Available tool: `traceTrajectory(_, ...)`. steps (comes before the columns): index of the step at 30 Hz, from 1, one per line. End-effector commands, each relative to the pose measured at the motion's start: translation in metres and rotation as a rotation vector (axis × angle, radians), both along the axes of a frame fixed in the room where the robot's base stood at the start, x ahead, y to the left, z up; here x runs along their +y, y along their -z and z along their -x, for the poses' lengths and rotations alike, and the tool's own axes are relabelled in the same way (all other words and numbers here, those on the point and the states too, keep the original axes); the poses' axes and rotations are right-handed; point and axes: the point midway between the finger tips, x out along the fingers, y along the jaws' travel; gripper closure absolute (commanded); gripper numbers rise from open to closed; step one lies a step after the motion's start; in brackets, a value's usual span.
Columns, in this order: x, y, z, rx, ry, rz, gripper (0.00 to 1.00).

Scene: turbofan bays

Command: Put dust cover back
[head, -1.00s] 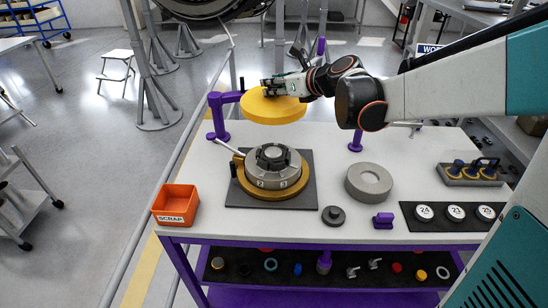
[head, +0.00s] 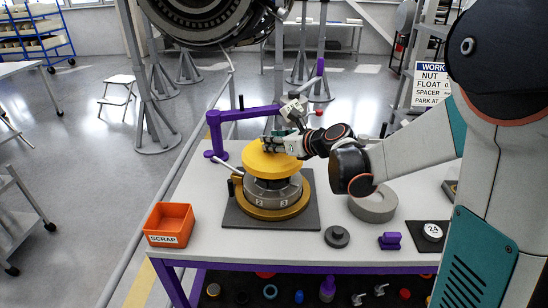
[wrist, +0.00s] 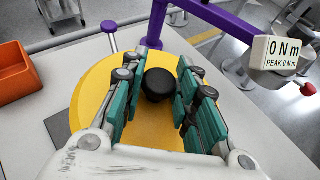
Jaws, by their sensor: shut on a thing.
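The yellow round dust cover (head: 266,165) sits over the top of the grey numbered hub assembly (head: 272,192), level or nearly so; I cannot tell whether it is fully seated. My gripper (head: 287,146) is above the cover, reaching in from the right. In the wrist view my gripper (wrist: 158,88) has its green fingers on both sides of the cover's black knob (wrist: 158,85) and is shut on it. The yellow disc of the cover (wrist: 97,85) spreads out beneath the fingers. The hub's top is hidden under the cover.
A purple arm (head: 240,115) with a readout box (wrist: 276,52) stands close behind the cover. An orange scrap bin (head: 170,224) is at front left. A grey ring (head: 373,205), a dark knob part (head: 337,236) and a purple block (head: 390,240) lie to the right.

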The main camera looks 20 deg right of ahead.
Motion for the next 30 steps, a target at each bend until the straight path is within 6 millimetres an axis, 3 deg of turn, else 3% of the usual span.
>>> traceTrajectory(11, 0.0, 0.043, 0.0, 0.0, 0.0, 0.0, 1.0)
traceTrajectory(30, 0.0, 0.054, 0.0, 0.0, 0.0, 0.0, 1.0)
